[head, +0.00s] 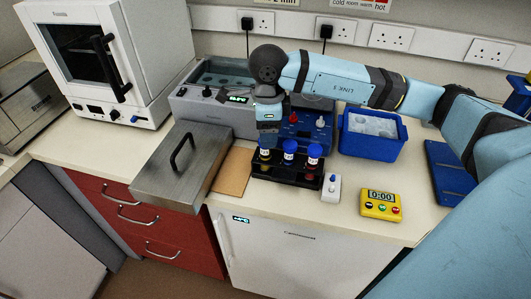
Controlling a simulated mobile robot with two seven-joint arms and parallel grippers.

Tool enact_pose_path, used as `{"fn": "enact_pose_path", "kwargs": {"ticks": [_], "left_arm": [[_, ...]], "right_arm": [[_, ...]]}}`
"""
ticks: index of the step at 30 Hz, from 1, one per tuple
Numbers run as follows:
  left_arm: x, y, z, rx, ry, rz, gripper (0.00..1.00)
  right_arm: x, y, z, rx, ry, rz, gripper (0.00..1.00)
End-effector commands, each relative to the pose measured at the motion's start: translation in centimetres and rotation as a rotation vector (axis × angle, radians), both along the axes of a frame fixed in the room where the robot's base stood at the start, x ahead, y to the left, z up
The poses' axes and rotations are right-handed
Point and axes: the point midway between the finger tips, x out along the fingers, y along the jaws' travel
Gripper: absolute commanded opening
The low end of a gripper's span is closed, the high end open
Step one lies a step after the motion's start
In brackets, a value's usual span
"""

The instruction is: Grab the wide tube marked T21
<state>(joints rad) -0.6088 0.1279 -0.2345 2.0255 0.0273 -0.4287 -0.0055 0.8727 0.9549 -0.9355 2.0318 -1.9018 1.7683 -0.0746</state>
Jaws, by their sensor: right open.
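A black rack (287,176) on the bench holds a row of three upright tubes with pale labels. They are the left tube (264,158), the middle tube (289,149) and the right tube (314,154). Their labels are too small to read, so I cannot tell which is T21. My right gripper (267,142) points down just above and behind the left tube. It is open, and its fingers are small and dark in this view. I cannot tell whether they touch the tube. My left gripper is not in view.
A water bath (190,104) and a blue device (322,145) stand behind the rack. A blue ice tub (370,146) is to the right. A white pipette-like item (331,188) and a yellow timer (380,205) lie in front. A steel lid (165,185) is at left.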

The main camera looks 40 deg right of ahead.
Motion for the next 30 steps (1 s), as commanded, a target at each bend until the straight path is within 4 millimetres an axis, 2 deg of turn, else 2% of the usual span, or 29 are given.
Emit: {"fn": "enact_pose_path", "kwargs": {"ticks": [10,18,25,30], "left_arm": [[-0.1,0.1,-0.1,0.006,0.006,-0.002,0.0],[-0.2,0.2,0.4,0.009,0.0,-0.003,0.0],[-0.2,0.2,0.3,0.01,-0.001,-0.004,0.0],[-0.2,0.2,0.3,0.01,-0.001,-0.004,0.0]], "right_arm": [[0.0,0.1,-2.6,0.001,0.002,-0.001,0.66],[0.1,0.3,-6.4,0.002,0.001,0.0,0.66],[0.1,0.3,-6.7,0.002,-0.001,0.0,0.66],[0.1,0.3,-6.6,0.002,-0.001,0.0,0.27]]}}
